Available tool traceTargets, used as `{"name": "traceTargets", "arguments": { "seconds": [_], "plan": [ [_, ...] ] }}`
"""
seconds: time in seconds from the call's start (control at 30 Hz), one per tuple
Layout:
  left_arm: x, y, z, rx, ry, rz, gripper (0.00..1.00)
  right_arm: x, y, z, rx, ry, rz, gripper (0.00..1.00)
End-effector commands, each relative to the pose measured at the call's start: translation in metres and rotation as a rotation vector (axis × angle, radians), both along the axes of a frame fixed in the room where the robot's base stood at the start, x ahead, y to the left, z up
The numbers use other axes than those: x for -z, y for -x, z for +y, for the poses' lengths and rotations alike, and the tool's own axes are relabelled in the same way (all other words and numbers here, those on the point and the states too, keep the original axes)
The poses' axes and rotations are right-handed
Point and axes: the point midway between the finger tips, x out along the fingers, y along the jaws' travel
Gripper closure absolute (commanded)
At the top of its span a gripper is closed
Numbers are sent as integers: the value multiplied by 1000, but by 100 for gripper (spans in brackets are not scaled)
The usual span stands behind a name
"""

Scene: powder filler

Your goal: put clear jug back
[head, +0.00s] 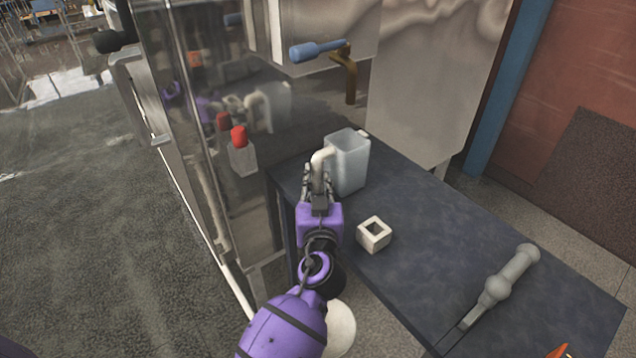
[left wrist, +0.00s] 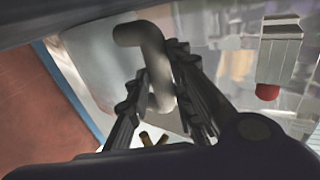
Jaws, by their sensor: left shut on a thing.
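The clear jug (head: 349,163) is a translucent, squarish container with a white handle (head: 321,158). It is upright at the far left end of the dark table, standing on it or just above it; I cannot tell which. My left gripper (head: 318,182) is shut on the jug's handle. In the left wrist view the fingers (left wrist: 160,95) sit on both sides of the handle (left wrist: 158,62), and the jug's pale body (left wrist: 95,60) is behind it. My right gripper is not in view.
The dark table (head: 440,235) holds a small cream square ring (head: 374,234) and a grey handled tool (head: 505,280). A brass tap with a blue handle (head: 318,50) hangs above the jug. A red-topped box (head: 240,152) is on the machine's side.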

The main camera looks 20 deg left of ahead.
Motion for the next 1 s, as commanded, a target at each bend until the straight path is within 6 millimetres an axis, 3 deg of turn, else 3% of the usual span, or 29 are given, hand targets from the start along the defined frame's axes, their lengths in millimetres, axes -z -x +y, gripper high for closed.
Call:
{"name": "traceTargets", "arguments": {
  "seconds": [0.3, 0.33, 0.47, 0.87, 1.0],
  "plan": [
    [3, 0, -1, 1, 3, -2, 100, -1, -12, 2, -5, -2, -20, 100],
    [4, 0, 0, 1, 2, 0, 78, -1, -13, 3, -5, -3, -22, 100],
    [2, 0, 0, 1, 2, -2, 61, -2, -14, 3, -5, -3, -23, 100],
    [-5, 0, 0, 1, 0, -4, 60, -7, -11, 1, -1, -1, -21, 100],
    [2, 21, -8, 1, 5, 2, 60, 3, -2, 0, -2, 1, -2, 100]
  ]
}}
